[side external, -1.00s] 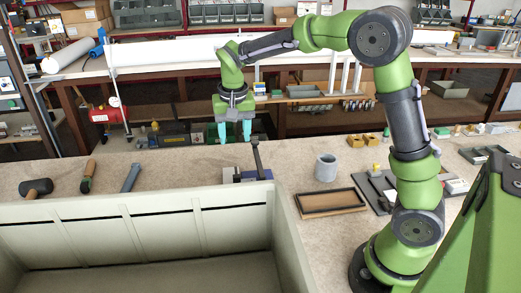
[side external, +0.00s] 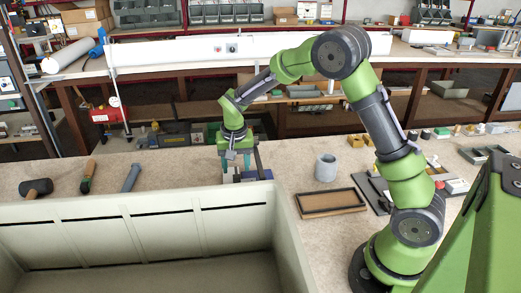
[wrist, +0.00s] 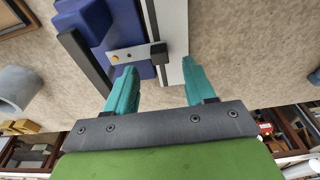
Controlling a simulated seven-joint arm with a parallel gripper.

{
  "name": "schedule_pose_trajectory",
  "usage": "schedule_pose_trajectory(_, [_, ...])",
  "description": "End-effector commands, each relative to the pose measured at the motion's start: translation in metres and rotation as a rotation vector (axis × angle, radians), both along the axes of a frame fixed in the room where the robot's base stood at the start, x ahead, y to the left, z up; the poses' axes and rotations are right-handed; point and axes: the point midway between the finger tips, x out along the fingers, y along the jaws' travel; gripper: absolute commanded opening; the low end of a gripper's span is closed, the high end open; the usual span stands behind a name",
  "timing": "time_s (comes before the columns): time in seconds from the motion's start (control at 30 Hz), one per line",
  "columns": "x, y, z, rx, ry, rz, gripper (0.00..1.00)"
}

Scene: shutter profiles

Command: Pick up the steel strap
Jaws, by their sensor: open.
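A flat pale grey strip, which looks like the steel strap (wrist: 174,30), runs up and down the wrist view along the side of a blue bench tool (wrist: 88,22). My gripper (wrist: 159,67) is open, with its two teal fingers apart and the strip's lower end in the gap between them in this view. I cannot tell whether either finger touches it. In the side view my gripper (side external: 239,174) is low over the blue tool (side external: 256,176) behind the crate wall. The strip is mostly hidden there by my gripper and the crate.
A pale crate (side external: 150,222) fills the front left. A grey cup (side external: 326,167) and a shallow wooden tray (side external: 331,201) stand to the right. A hammer (side external: 36,188), a handled tool (side external: 88,177) and a grey-blue bar (side external: 131,178) lie left. The tool's dark lever (wrist: 84,64) is near one finger.

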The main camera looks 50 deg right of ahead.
Motion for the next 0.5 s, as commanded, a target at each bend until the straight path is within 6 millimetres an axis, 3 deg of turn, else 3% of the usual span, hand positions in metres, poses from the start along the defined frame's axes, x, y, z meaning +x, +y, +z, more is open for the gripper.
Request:
schedule_pose_trajectory(0.2, [0.003,-0.003,-0.033,0.0,0.003,0.001,0.54])
schedule_pose_trajectory(0.5, [0.004,-0.004,-0.039,0.001,0.001,0.0,0.54])
